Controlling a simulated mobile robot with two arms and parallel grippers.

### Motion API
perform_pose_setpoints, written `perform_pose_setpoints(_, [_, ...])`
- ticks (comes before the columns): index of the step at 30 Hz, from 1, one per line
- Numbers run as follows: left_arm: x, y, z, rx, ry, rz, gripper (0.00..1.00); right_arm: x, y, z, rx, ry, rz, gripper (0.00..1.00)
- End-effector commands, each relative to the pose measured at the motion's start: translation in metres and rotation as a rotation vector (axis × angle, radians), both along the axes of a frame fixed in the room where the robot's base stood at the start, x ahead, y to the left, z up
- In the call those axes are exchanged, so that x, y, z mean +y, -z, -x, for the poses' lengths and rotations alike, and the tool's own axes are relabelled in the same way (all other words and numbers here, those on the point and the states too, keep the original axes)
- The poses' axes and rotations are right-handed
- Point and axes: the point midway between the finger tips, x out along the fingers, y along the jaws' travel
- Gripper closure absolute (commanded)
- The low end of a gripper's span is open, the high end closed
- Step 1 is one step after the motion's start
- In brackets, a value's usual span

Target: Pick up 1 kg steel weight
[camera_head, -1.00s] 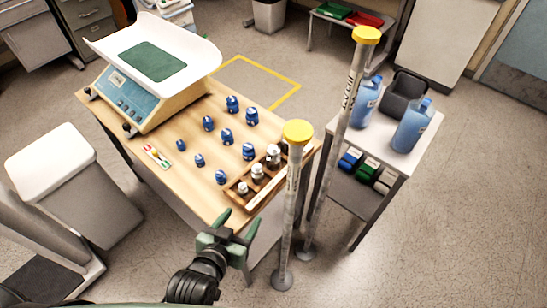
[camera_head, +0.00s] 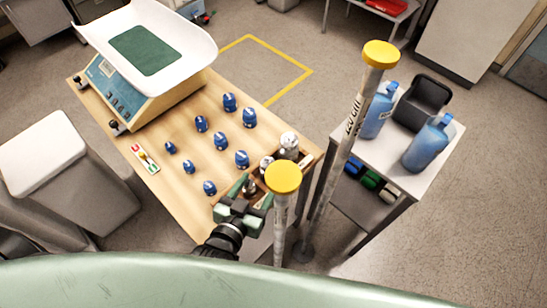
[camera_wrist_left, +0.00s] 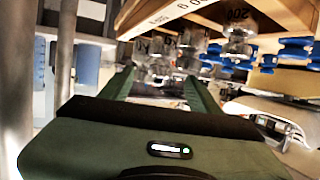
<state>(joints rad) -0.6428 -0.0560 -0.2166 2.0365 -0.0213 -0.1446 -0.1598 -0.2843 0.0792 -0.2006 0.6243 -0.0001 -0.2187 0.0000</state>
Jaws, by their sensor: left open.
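Several steel weights stand in a wooden rack (camera_wrist_left: 275,12) at the table's right edge. The largest steel weight (camera_head: 288,146) is at the rack's far end, with a smaller steel weight (camera_head: 266,163) beside it. I cannot read which one is 1 kg. My left gripper (camera_head: 252,193) is open at the near end of the rack, its fingers on either side of a small steel weight (camera_head: 249,186), with no clear grip. In the left wrist view the open fingers (camera_wrist_left: 162,85) point toward blurred steel weights (camera_wrist_left: 165,55). My right gripper is out of view.
Blue weights (camera_head: 221,142) stand on the wooden table (camera_head: 180,203) beside a baby scale (camera_head: 145,50). Two poles with yellow caps (camera_head: 282,178) (camera_head: 381,54) stand close right of the gripper. A cart (camera_head: 432,150) holds blue bottles (camera_head: 427,145). A bin (camera_head: 45,150) is left.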

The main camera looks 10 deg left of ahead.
Motion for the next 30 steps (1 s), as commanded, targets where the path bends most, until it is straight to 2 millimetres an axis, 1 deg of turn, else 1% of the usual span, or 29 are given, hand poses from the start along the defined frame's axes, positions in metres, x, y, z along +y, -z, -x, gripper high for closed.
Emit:
perform_pose_setpoints(4, [-0.001, 0.002, -0.006, 0.0, 0.0, 0.0, 0.38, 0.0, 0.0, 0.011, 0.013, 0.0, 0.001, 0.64])
perform_pose_setpoints(9, [-0.004, 0.006, -0.024, 0.0, 0.0, 0.001, 0.38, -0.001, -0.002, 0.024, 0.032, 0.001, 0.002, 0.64])
perform_pose_setpoints(11, [-0.005, 0.007, -0.031, -0.001, 0.0, 0.001, 0.38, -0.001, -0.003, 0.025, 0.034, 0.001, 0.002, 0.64])
perform_pose_setpoints(15, [-0.007, 0.007, -0.052, -0.002, 0.0, 0.0, 0.38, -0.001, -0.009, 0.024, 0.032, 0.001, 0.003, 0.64])
perform_pose_setpoints(19, [-0.01, 0.014, -0.069, -0.001, -0.001, 0.0, 0.38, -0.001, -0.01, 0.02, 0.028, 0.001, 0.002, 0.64])
perform_pose_setpoints(23, [-0.011, 0.017, -0.076, 0.0, -0.001, 0.0, 0.38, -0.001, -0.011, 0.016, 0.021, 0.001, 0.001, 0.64])
perform_pose_setpoints(29, [-0.011, 0.017, -0.076, 0.001, 0.0, 0.0, 0.38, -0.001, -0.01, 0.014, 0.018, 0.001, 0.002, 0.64])
perform_pose_setpoints(30, [-0.011, 0.017, -0.075, 0.001, 0.0, 0.0, 0.46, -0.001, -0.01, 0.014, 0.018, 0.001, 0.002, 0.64])
